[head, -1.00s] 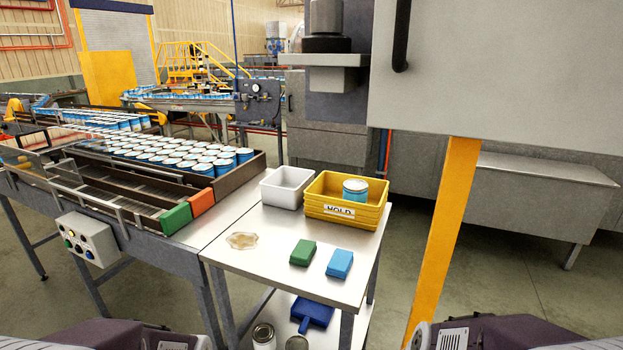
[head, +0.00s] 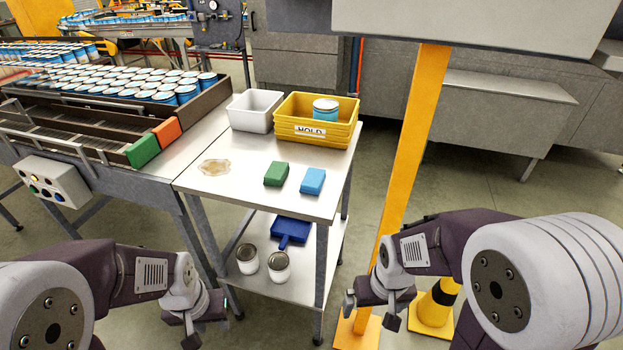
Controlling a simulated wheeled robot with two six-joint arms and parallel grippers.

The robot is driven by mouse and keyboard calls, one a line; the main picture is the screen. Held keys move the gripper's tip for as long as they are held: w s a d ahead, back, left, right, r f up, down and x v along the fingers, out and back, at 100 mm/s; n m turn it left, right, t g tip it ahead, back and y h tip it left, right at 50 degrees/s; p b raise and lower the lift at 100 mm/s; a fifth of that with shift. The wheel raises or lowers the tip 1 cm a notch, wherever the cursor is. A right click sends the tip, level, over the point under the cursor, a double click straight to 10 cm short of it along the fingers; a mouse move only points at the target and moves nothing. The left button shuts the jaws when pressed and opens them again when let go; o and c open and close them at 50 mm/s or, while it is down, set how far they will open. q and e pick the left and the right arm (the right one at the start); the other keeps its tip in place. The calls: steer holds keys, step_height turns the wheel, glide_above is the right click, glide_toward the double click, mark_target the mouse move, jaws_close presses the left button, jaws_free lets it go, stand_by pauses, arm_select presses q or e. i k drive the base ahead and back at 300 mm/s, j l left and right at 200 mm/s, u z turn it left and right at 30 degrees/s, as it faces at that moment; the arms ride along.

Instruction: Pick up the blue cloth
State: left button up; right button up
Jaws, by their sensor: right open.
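The blue cloth (head: 313,181) is a folded, light blue block lying flat near the right front of the steel table top (head: 245,200). A green folded cloth (head: 276,174) lies just left of it, with a small gap. My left gripper (head: 214,325) is low, in front of the table and left of its lower shelf; its fingers look apart and nothing shows between them. My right gripper (head: 370,312) is open and empty, low and to the right of the table. Neither gripper touches a cloth.
A yellow HOLD bin (head: 340,137) with a blue can (head: 326,110) and a white bin (head: 250,112) stand at the table's back. A yellow post (head: 411,150) rises right of the table. The lower shelf holds cans and a blue dustpan (head: 291,231).

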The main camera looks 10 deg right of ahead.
mark_target(312, 184)
steer(key=z, duration=0.8)
steer(key=k+j+z, duration=0.1)
steer(key=z, duration=0.35)
steer(key=k+j+z, duration=0.15)
steer(key=z, duration=0.3)
steer(key=k+j, duration=0.15)
steer(key=k, duration=0.2)
steer(key=k+j, duration=0.1)
steer(key=k, duration=0.3)
steer(key=k+j, duration=0.15)
steer(key=k, duration=0.2)
